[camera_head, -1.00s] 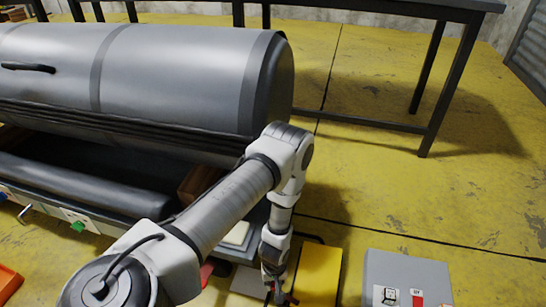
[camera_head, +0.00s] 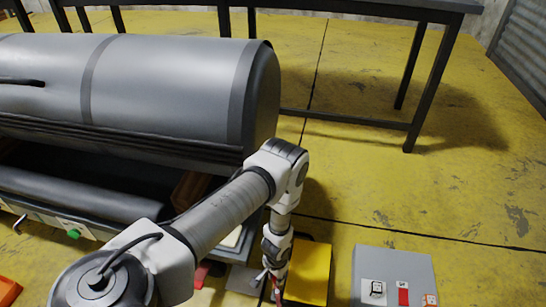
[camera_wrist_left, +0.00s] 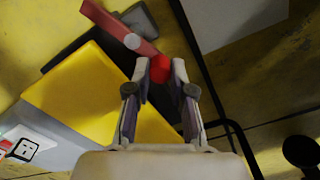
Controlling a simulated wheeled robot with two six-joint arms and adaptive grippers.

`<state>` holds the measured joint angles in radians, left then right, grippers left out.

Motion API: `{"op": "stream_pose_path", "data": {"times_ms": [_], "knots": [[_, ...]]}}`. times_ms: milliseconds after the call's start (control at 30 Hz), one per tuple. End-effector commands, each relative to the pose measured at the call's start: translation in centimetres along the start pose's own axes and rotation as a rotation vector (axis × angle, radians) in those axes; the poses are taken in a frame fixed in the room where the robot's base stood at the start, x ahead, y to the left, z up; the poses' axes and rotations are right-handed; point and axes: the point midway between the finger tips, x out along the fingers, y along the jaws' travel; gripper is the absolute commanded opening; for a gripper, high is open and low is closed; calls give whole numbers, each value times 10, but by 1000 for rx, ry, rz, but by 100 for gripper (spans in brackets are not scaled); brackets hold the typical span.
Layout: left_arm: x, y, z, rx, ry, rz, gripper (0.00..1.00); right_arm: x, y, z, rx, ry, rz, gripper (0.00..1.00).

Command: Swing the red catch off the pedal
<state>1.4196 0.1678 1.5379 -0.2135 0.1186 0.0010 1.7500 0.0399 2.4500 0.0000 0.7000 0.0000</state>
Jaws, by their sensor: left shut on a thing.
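The red catch (camera_wrist_left: 112,22) shows in the left wrist view as a flat red bar with a grey round pivot. Its red knob end (camera_wrist_left: 160,69) is between the two fingertips of my left gripper (camera_wrist_left: 159,72), which is shut on it. In the head view my left gripper (camera_head: 273,288) points down at the floor beside a yellow block (camera_head: 308,275); its fingertips are partly cut off at the bottom edge. My right gripper is not in view.
A grey box (camera_head: 394,265) with labels stands right of the yellow block. A dark table (camera_head: 330,8) stands at the back. The yellow floor (camera_head: 470,200) at the right is clear.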

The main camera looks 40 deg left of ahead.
Motion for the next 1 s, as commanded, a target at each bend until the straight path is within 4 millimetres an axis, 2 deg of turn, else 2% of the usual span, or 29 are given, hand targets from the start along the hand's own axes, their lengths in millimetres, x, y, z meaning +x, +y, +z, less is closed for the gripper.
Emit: {"op": "stream_pose_path", "data": {"times_ms": [333, 867, 900, 967, 1000], "knots": [[0, 4, -4, 162, 1, 0, 0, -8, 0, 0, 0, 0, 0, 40], [0, 5, -6, 191, 2, 0, 0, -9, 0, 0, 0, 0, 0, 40], [0, 5, -6, 191, 2, 0, 29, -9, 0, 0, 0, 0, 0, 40], [0, 5, -6, 191, 2, 0, 47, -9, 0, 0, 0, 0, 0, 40], [0, 5, -6, 191, 2, 0, 47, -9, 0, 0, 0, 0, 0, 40]]}}
